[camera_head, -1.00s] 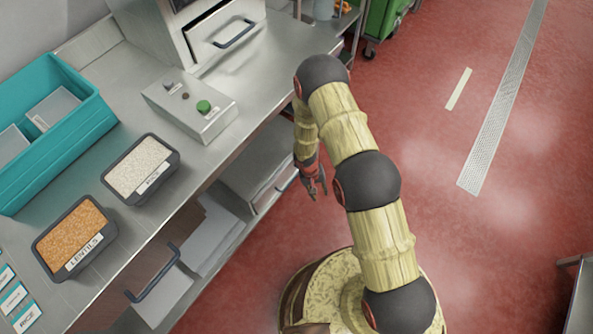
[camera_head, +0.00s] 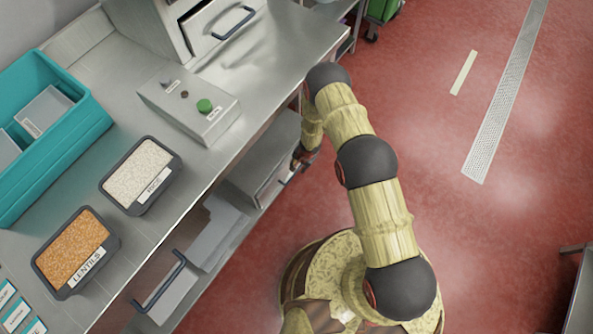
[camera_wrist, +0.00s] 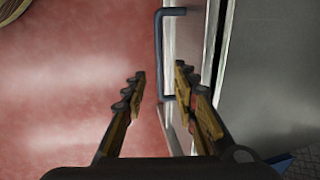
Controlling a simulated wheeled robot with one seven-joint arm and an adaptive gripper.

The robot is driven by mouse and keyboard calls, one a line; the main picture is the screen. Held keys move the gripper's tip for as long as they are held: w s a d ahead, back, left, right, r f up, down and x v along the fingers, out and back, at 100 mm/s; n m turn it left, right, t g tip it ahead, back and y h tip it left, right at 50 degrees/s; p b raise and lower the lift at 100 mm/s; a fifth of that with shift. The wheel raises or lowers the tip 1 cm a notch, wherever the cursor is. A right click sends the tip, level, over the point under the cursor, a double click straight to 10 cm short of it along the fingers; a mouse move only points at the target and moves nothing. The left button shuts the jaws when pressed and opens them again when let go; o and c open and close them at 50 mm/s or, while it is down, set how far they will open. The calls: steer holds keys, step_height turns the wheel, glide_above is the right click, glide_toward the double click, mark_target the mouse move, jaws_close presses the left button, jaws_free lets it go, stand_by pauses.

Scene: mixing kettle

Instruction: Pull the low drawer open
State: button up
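The low drawer (camera_head: 262,172) is a grey box on the shelf under the steel counter in the head view. In the wrist view its pale front (camera_wrist: 184,40) and dark bar handle (camera_wrist: 159,45) show. My gripper (camera_wrist: 157,78) is open, with one finger on each side of the handle in the picture. I cannot tell whether either finger touches the handle. In the head view my gripper (camera_head: 303,156) is at the drawer front, partly hidden by my arm.
The steel counter (camera_head: 180,185) overhangs the shelf. On it are a control box with a green button (camera_head: 190,108), bins of rice (camera_head: 140,172) and lentils (camera_head: 72,252), and a teal crate (camera_head: 85,130). Another dark handle (camera_head: 160,285) shows at lower left.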

mark_target(296, 172)
steer(key=f+b, duration=0.1)
steer(key=f, duration=0.3)
steer(key=a+f+b, duration=0.1)
steer(key=f, duration=0.1)
steer(key=shift+w+f+b, duration=0.35)
steer(key=shift+c, duration=0.8)
jaws_close()
